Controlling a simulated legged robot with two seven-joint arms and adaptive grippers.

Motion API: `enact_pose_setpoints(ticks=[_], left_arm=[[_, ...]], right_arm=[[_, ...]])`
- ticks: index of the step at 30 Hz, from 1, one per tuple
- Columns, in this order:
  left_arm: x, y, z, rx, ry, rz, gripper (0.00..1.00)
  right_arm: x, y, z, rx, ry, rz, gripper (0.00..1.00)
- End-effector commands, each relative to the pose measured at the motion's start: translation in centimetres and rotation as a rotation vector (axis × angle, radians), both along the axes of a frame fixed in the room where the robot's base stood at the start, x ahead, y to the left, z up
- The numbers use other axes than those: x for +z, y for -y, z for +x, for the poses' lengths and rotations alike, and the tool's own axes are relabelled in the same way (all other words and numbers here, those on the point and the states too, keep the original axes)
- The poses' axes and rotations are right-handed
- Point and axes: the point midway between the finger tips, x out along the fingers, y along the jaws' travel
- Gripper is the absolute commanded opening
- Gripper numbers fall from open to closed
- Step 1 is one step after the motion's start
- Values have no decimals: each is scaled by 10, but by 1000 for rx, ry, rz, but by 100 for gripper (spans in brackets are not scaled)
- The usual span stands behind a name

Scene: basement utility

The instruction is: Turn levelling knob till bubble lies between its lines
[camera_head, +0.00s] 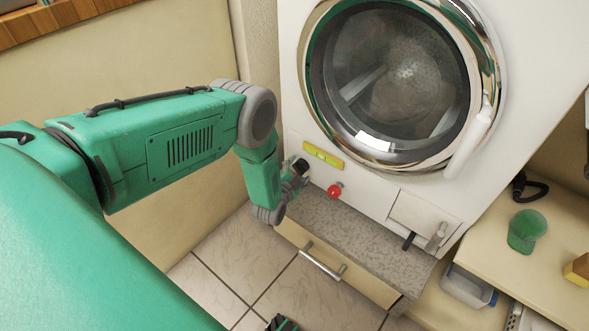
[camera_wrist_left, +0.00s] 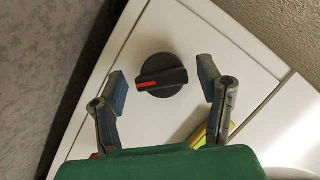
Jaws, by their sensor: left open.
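The black round knob (camera_head: 300,165) with a red mark (camera_wrist_left: 149,84) sits on the white front of the machine. My left gripper (camera_head: 296,179) is at this knob. In the left wrist view its two fingers stand apart on either side of the black knob (camera_wrist_left: 172,74), with gaps between fingers and knob. The yellow level vial (camera_head: 323,155) is fixed to the right of the knob in the head view; its edge also shows in the wrist view (camera_wrist_left: 220,132). The bubble and lines are too small to make out. My right gripper is not seen.
A red knob (camera_head: 334,191) sticks out just right of my left gripper. Above is the round glass door (camera_head: 400,75). A grey ledge (camera_head: 350,232) and a drawer with a handle (camera_head: 322,262) lie below.

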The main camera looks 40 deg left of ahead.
Motion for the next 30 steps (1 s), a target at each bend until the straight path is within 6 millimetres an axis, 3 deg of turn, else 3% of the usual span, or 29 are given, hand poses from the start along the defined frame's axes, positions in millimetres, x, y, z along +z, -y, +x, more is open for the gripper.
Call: enact_pose_setpoints(ticks=[5, 12, 18, 30], left_arm=[[5, 5, -21, -1, -4, -1, 61], [18, 15, -69, -1, -7, -2, 61], [26, 22, -99, -1, -6, -1, 61], [30, 24, -111, -1, -3, -1, 61]], right_arm=[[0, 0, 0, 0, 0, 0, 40], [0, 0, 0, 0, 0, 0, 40], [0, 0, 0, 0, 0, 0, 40], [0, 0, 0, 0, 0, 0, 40]])
